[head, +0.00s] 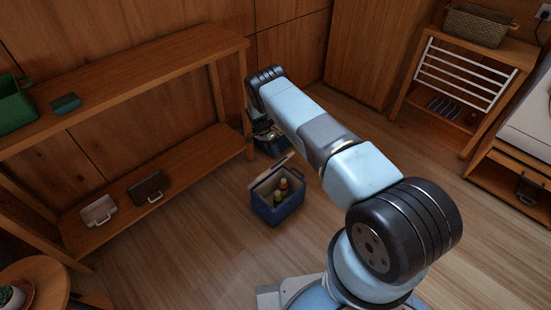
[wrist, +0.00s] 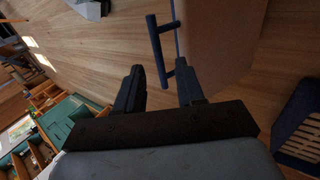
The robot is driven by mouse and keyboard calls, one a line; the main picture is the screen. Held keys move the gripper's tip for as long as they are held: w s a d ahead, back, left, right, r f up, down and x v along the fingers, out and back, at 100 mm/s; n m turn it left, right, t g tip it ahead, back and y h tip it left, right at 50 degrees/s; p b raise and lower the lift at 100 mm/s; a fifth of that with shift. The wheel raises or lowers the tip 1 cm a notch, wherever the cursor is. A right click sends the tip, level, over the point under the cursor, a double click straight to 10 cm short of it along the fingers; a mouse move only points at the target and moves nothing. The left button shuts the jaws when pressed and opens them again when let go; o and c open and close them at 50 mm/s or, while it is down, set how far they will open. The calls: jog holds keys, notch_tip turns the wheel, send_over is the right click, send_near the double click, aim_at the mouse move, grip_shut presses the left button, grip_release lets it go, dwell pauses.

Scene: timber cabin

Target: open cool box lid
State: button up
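The blue cool box (head: 275,211) stands on the floor in the head view, with bottles (head: 283,187) showing inside. Its pale lid (head: 268,172) is raised and tilted at the back edge. In the wrist view a large tan panel (wrist: 222,45), which looks like the lid, has a dark blue bar handle (wrist: 158,46) along its left edge. My gripper (wrist: 161,78) is open, its two fingers apart, with the lower end of the bar showing between the fingertips. I cannot tell whether they touch.
A wooden shelf unit (head: 150,82) with a green box (head: 14,104) and small cases stands left. A dark blue slatted thing (wrist: 300,130) lies right in the wrist view. Floor left of the cool box is clear.

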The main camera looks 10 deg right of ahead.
jog(key=v, duration=1)
jog(key=shift+a, duration=0.1)
jog(key=shift+c, duration=0.5)
